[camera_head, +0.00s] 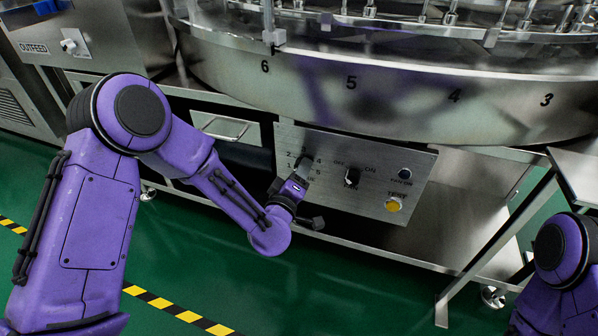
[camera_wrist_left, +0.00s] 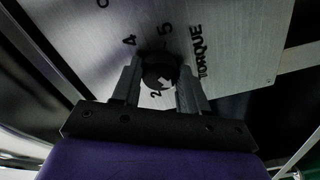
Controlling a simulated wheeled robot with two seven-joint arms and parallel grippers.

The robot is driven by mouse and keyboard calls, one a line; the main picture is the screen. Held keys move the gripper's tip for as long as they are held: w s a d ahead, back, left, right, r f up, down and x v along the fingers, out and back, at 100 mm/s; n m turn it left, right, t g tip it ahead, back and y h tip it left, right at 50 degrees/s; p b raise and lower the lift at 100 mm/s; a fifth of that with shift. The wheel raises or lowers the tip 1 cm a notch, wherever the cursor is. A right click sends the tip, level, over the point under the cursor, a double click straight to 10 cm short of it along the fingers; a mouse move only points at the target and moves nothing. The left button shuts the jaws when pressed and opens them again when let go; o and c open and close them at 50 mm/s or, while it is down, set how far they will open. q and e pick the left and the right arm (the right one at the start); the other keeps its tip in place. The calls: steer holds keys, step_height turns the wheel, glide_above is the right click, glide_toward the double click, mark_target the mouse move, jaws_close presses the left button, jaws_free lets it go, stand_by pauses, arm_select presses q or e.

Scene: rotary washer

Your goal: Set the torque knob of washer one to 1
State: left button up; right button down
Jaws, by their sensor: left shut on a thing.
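The torque knob (camera_wrist_left: 158,68) is a dark round knob on a brushed-metal panel, beside the printed word TORQUE in the left wrist view. My left gripper (camera_head: 303,168) reaches the left end of that panel in the head view and covers most of the knob there. In the left wrist view its two grey fingers stand on either side of the knob, shut on it. A pale mark shows on the knob, but I cannot tell which number it points to. Numbers 1 to 4 are partly readable around it in the head view. My right gripper is out of view.
The control panel (camera_head: 420,165) also carries an OFF/ON switch (camera_head: 352,178), a blue-black button (camera_head: 404,174) and a yellow TEST button (camera_head: 393,204). The round washer table (camera_head: 400,100) overhangs above. A drawer handle (camera_head: 225,129) is left of the panel.

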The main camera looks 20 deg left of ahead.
arm_select(q)
steer(key=o, duration=1.1)
steer(key=shift+c, duration=0.2)
steer(key=s+p, duration=0.2)
steer(key=s, duration=0.8)
steer(key=shift+s+a, duration=0.2)
steer(key=shift+s, duration=0.1)
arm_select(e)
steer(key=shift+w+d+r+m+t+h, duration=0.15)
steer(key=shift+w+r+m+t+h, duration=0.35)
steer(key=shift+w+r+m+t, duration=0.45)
